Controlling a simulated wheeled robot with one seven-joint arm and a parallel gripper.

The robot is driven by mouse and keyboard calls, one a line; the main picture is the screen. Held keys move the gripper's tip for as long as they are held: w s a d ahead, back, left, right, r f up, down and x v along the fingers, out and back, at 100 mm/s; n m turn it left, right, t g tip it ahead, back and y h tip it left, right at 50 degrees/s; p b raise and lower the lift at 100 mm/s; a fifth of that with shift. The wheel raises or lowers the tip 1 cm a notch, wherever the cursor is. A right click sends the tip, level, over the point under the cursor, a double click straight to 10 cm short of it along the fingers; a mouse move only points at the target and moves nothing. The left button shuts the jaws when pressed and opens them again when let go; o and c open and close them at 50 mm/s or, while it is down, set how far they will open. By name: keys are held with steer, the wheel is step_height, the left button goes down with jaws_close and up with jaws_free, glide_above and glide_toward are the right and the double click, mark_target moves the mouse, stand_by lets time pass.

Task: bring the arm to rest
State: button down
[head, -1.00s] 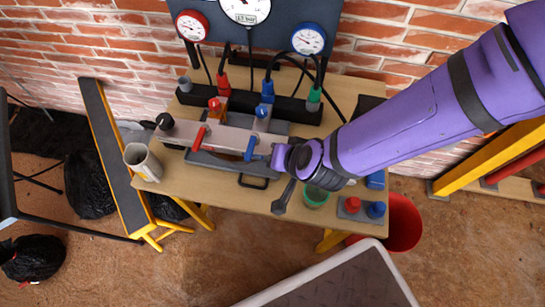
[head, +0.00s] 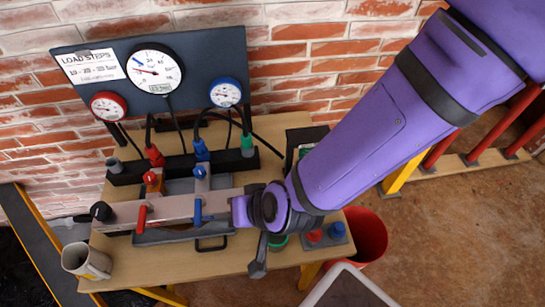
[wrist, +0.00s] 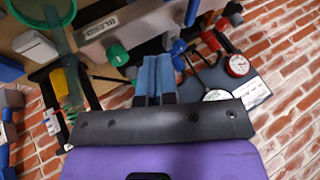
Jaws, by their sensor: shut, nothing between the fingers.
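My purple arm reaches in from the upper right in the head view and ends over the right part of the workbench (head: 125,274), by the right end of the metal beam rig (head: 170,212). My gripper is hidden or hard to make out there. In the wrist view my gripper (wrist: 156,72) shows its two blue fingers together, with nothing between them. The rig's beam (wrist: 128,24) lies beyond the fingertips there. I cannot tell the gap between fingers and rig.
A gauge board (head: 205,55) with several dials stands behind the rig, against the brick wall. Hoses run from it. A red bucket (head: 370,238) stands on the floor right of the bench. A mug (head: 86,262) sits at the bench's left front. The floor at right has free room.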

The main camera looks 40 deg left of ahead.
steer(key=w+d+r+t, duration=0.1)
steer(key=w+d+r, duration=0.25)
steer(key=w, duration=0.25)
steer(key=w+d+r+m+t, duration=0.1)
steer(key=w+d+r, duration=0.1)
steer(key=w+r, duration=0.25)
steer(key=w+d+r+t, duration=0.1)
steer(key=w+d+r, duration=0.2)
steer(key=w, duration=0.3)
steer(key=w+d+r+m+t+h, duration=0.1)
steer(key=w+d+r, duration=0.4)
steer(key=d, duration=0.2)
steer(key=w+d+r+m+t+h, duration=0.1)
steer(key=w+d+r+m+h, duration=0.1)
steer(key=w+d+r, duration=0.4)
steer(key=s+d+r+m+t+h, duration=0.15)
steer(key=d+r, duration=0.25)
steer(key=d, duration=0.6)
steer(key=d+r+m+h, duration=0.15)
steer(key=d+r, duration=0.25)
steer(key=d, duration=0.7)
steer(key=s+d+r+m+h, duration=0.1)
steer(key=s+d+r+m, duration=0.3)
steer(key=s+d, duration=0.5)
steer(key=d, duration=0.3)
steer(key=shift+s+d+r, duration=0.15)
steer(key=shift+s+d, duration=0.2)
steer(key=shift+d, duration=0.05)
steer(key=shift+a, duration=0.1)
